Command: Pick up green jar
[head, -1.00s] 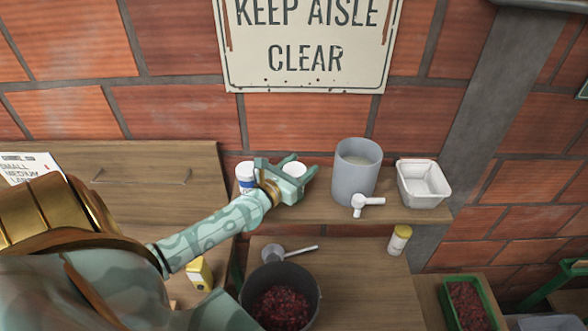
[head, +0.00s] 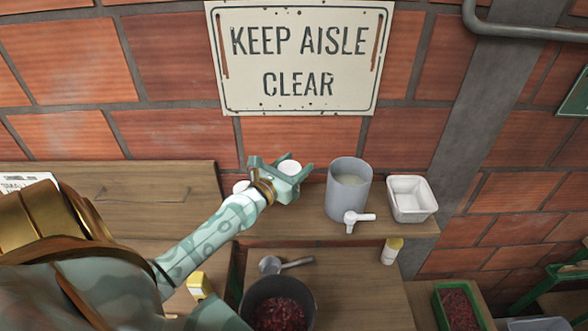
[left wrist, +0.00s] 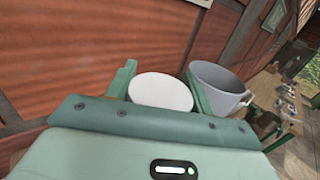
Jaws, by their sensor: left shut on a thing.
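A jar with a round white lid (head: 290,167) is between the fingers of my left gripper (head: 289,176). The gripper is shut on it, above the wooden shelf. In the left wrist view the white lid (left wrist: 161,92) fills the space between the two green fingers (left wrist: 160,96). The jar's body is hidden by the gripper, so I cannot see its green colour. My right gripper is not in view.
A yellow-lidded jar (head: 390,254) stands lower down.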

